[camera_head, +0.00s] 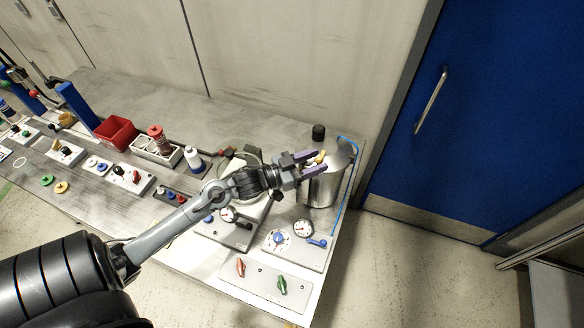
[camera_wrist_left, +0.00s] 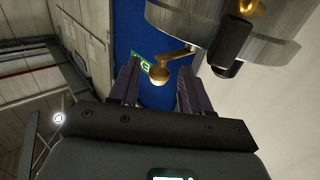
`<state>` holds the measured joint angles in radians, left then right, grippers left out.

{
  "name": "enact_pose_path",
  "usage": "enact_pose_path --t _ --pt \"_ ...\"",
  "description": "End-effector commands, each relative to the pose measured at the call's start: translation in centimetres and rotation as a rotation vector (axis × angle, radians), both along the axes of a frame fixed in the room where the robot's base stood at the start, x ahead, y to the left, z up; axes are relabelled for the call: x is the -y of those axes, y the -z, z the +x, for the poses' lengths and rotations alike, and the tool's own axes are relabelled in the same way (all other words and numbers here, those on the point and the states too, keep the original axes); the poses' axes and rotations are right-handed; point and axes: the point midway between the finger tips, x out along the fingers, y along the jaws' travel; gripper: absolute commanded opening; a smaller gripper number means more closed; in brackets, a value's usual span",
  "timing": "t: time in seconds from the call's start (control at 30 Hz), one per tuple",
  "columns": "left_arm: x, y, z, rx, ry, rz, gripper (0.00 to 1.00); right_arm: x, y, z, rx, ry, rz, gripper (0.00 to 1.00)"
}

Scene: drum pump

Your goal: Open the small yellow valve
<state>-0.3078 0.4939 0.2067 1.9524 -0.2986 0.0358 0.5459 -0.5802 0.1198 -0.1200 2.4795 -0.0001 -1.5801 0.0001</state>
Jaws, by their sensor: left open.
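The small yellow valve (camera_head: 319,157) is at the top of a shiny metal drum (camera_head: 322,189) at the right end of the bench. In the left wrist view its brass-coloured handle (camera_wrist_left: 172,62) reaches out from the drum's rim and ends in a rounded knob. My left gripper (camera_head: 320,161) is open at the drum's upper side. Its two purple-grey fingers (camera_wrist_left: 160,76) lie on either side of the handle's knob, with visible gaps. I cannot tell whether a finger touches it. My right gripper is not in view.
A black cap (camera_head: 318,131) stands at the drum's top, and a blue tube (camera_head: 346,200) runs down its right side. Gauges (camera_head: 304,229) and a panel with red and green handles (camera_head: 262,283) are in front. A blue door (camera_head: 480,120) is at the right.

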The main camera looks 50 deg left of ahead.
Motion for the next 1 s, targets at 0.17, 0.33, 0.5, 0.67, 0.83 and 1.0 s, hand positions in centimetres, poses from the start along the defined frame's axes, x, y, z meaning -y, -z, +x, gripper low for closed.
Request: enact_pose_path --t 0.17,0.33,0.5,0.67,0.83,1.0 --pt "-0.8 0.2 -2.8 -0.004 0.0 0.002 0.48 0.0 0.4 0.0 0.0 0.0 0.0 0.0" --pt "-1.6 0.2 -5.4 -0.004 0.0 0.001 0.48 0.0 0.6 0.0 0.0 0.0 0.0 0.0" --pt "-2.1 0.1 -7.4 -0.002 0.0 0.002 0.48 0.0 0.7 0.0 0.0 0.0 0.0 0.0" --pt "-2.4 0.0 -8.4 -0.001 0.001 0.001 0.48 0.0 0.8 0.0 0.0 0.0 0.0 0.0" --pt "-2.5 0.0 -8.7 0.0 0.0 0.001 0.48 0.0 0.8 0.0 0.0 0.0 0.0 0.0" --pt "-2.5 0.0 -8.7 0.0 0.0 0.001 0.48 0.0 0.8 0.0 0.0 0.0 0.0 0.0"
